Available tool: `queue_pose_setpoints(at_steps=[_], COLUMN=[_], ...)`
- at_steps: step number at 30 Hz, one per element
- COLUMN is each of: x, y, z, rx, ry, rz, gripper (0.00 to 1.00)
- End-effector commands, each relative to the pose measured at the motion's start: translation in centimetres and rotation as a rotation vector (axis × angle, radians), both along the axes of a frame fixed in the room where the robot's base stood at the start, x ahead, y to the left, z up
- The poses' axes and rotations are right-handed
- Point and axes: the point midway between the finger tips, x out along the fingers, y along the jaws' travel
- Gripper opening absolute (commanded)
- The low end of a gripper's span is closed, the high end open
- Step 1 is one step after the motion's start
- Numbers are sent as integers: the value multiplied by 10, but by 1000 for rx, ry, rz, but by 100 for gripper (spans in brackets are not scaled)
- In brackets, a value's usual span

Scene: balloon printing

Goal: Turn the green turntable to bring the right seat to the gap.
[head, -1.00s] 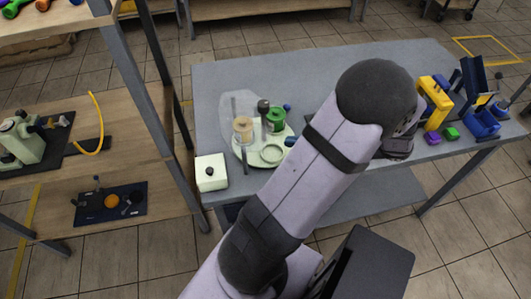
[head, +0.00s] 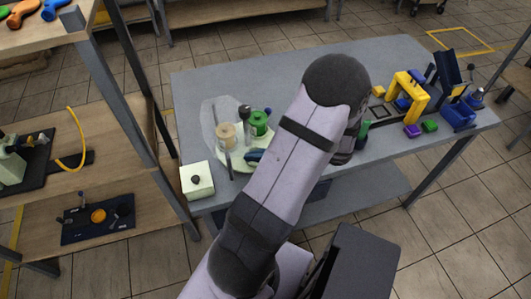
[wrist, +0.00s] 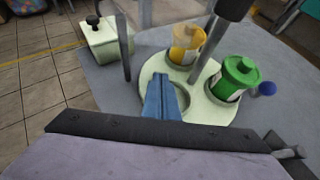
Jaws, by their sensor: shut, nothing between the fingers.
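The turntable (head: 236,168) is a pale green disc on the grey table; it also shows in the wrist view (wrist: 222,113). It carries a tan cup (wrist: 187,45) and a green lidded canister (wrist: 232,78), side by side. An empty round seat (wrist: 181,106) is on its near side. My gripper (wrist: 160,82) has blue fingers, shut and empty, and reaches over this empty seat; I cannot tell whether it touches the disc. In the head view the gripper (head: 254,155) is over the disc's near side. My arm hides part of the disc's right side there.
A clear panel (head: 213,112) stands behind the cups. A thin grey post (wrist: 124,48) and a dark-topped post (wrist: 210,42) rise near the disc. A white box (wrist: 112,43) with a black knob is at left. A blue knob (wrist: 267,89) is right of the canister.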

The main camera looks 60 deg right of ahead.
Motion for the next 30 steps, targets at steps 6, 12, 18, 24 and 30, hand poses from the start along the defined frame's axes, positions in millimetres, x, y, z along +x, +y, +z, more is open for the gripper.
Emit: queue_pose_setpoints(at_steps=[6,12,18,24,30], x=[14,15,15,20,26], y=[2,3,4,8,11], z=[-9,-12,-13,-14,-14], rx=[1,1,2,5,5], ry=[3,6,6,3,6], rz=[0,1,2,-62,-124], gripper=[0,0,0,0,0])
